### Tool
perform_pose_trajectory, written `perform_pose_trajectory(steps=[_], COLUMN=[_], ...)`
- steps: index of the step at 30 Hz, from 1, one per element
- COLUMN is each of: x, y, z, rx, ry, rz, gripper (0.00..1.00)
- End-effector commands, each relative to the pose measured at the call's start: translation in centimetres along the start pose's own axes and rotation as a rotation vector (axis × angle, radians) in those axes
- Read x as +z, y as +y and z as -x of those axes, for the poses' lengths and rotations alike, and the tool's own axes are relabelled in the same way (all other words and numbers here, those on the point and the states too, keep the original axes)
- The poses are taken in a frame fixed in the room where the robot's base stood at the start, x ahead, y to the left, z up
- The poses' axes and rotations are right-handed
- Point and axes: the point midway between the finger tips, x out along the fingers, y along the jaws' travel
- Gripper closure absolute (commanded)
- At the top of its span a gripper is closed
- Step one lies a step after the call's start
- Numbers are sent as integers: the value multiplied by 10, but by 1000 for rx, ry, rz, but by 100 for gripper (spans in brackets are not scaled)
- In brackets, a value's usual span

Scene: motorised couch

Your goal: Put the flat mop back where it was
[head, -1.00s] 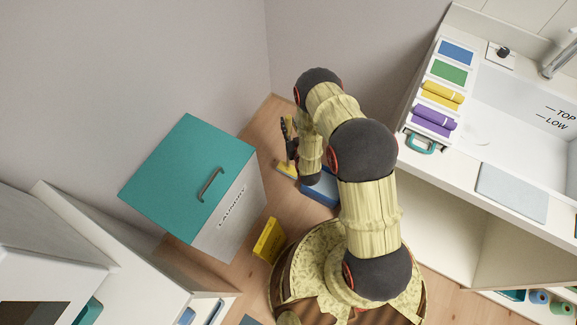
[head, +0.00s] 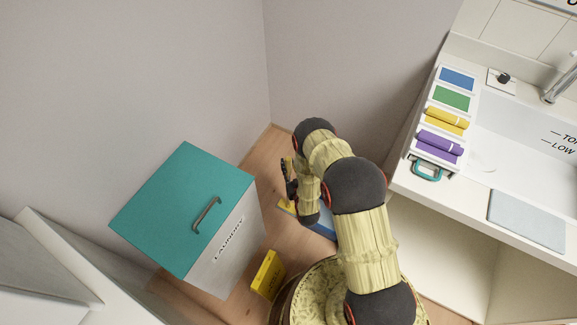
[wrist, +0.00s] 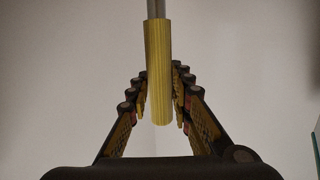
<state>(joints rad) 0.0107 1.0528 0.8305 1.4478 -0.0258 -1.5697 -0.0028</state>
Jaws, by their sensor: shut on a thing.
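My gripper (wrist: 160,112) is shut on a yellow, upright handle grip (wrist: 158,70) in the wrist view. A grey metal pole (wrist: 156,9) runs up from this grip and out of the picture. It appears to be the flat mop's handle.
A teal-lidded laundry box (head: 182,207) stands left of my gripper. A yellow box-like object (head: 267,274) stands on the wooden floor (head: 262,170) beside it. A white counter (head: 415,200) with a sink and coloured cloths is at right. Grey walls meet behind my gripper.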

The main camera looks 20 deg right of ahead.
Motion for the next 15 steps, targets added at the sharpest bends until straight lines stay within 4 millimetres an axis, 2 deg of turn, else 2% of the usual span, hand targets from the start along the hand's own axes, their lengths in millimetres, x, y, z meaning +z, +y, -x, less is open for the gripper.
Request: perform_pose_trajectory(steps=[4, 5, 15], x=[3, 4, 4], y=[0, 0, 0], z=[0, 0, 0], rx=[0, 0, 0], ry=[1, -2, -2], rz=[0, 0, 0], gripper=[100, 78, 61])
